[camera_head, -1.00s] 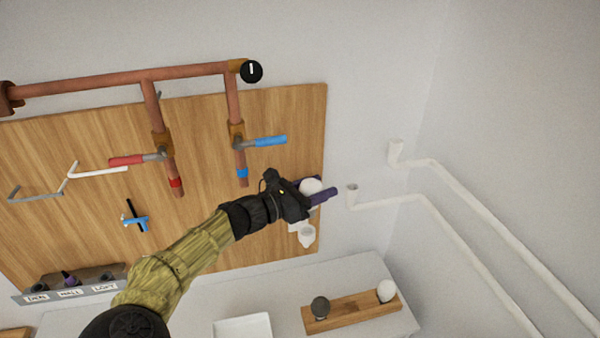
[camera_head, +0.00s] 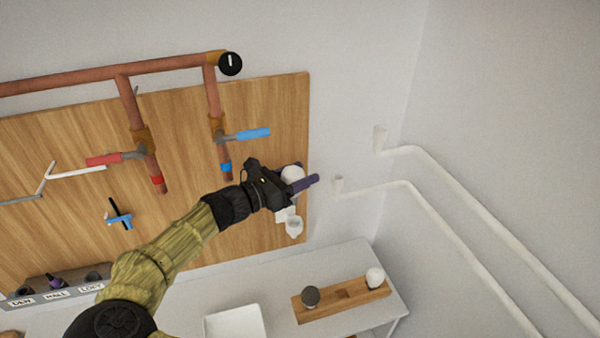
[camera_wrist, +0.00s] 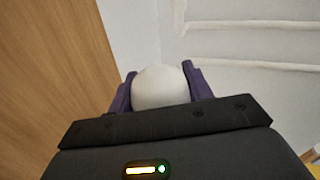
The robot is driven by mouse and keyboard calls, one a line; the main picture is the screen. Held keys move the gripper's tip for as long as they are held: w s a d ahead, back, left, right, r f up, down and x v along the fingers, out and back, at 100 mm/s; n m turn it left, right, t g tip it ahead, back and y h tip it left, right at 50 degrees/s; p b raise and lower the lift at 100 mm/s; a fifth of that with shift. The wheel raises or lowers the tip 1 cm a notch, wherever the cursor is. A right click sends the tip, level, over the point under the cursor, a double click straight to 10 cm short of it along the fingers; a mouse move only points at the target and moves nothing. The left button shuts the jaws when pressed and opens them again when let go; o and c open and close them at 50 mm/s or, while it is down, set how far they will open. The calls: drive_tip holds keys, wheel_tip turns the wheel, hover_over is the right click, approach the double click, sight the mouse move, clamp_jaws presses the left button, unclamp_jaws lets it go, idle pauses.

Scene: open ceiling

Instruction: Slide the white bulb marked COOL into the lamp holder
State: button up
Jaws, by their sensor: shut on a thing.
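My gripper (camera_head: 303,179) is shut on a white rounded bulb (camera_head: 292,173), near the right edge of the wooden board. In the wrist view, the bulb (camera_wrist: 160,88) sits between the two purple fingers (camera_wrist: 160,90). No COOL marking is readable on it. A small white cup-like fitting (camera_head: 294,227), which looks like the lamp holder, is at the board's right edge just below my gripper. My gripper partly covers the white parts above it. Whether the bulb touches the fitting cannot be told.
Copper pipes (camera_head: 110,75) with red and blue levers cross the wooden board (camera_head: 185,200). White pipes (camera_head: 440,200) run along the right wall. Below, a bench (camera_head: 370,257) bears a white tray (camera_head: 235,322) and a wooden rack (camera_head: 350,297) with a dark bulb and a white bulb.

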drive_tip(key=shift+f+b, duration=1.25)
drive_tip(key=shift+f, duration=1.65)
drive_tip(key=shift+p, duration=1.2)
drive_tip(key=shift+f+b, duration=0.5)
drive_tip(key=shift+f, duration=1.3)
drive_tip(key=o, duration=1.1)
drive_tip(key=shift+c, duration=0.2)
drive_tip(key=shift+s+a+b, duration=0.2)
drive_tip(key=shift+a+b, duration=0.1)
drive_tip(key=shift+a, duration=0.05)
drive_tip(key=b+v, duration=0.6)
drive_tip(key=v, duration=1)
drive_tip(key=shift+s+a, duration=0.15)
drive_tip(key=shift+a, duration=0.1)
